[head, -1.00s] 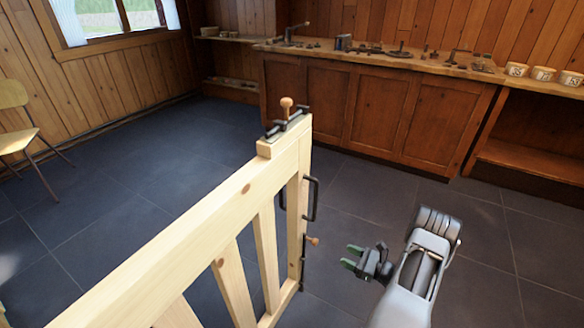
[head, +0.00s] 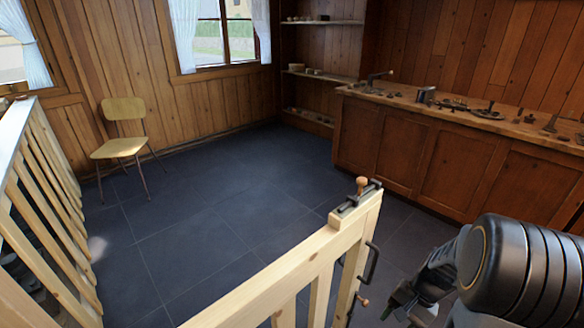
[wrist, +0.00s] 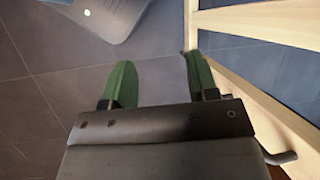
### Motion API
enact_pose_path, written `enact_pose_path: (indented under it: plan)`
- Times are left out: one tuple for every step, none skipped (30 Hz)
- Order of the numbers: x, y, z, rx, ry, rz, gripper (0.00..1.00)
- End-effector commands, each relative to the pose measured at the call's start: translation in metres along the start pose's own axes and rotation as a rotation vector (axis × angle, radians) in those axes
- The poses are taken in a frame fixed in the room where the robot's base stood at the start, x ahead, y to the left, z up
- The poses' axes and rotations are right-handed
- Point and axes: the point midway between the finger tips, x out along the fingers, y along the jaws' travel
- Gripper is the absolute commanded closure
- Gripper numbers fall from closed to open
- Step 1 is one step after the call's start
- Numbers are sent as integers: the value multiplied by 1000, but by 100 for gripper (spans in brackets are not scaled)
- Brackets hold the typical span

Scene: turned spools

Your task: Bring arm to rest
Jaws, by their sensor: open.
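My gripper (wrist: 160,85) shows in the wrist view with its two green fingers spread apart and nothing between them but dark floor tiles. In the head view my arm reaches in from the lower right, and the gripper end is partly hidden behind my own dark round arm joint. The gripper is to the right of the wooden gate (head: 290,275), beside its latch end. The gate's pale wood rails also show at the right of the wrist view (wrist: 255,22), close to the fingers but apart from them.
The gate carries a dark latch with a wooden knob (head: 361,186) and a black handle (head: 371,262). A slatted wooden railing (head: 45,190) stands at left. A chair (head: 124,140) stands by the wall. A long workbench (head: 440,150) with tools lines the right. The floor between is clear.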

Motion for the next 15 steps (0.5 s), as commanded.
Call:
enact_pose_path:
  plan:
    - [-40,-13,24,-99,77,54,46]
    - [-54,-18,33,-153,120,84,46]
    - [-72,-24,45,-222,173,121,46]
    - [-86,-29,54,-272,214,145,46]
    - [-99,-34,64,-321,252,167,46]
    - [-115,-40,76,-381,302,192,46]
    - [-127,-45,85,-424,338,207,46]
    - [-138,-50,94,-464,371,221,46]
    - [-152,-56,106,-512,412,232,46]
    - [-161,-61,115,-546,440,239,46]
    - [-170,-66,123,-576,466,241,46]
    - [-182,-71,134,-612,497,242,46]
    - [-189,-76,142,-636,519,239,46]
    - [-196,-80,149,-658,539,232,46]
    - [-205,-86,158,-684,564,224,46]
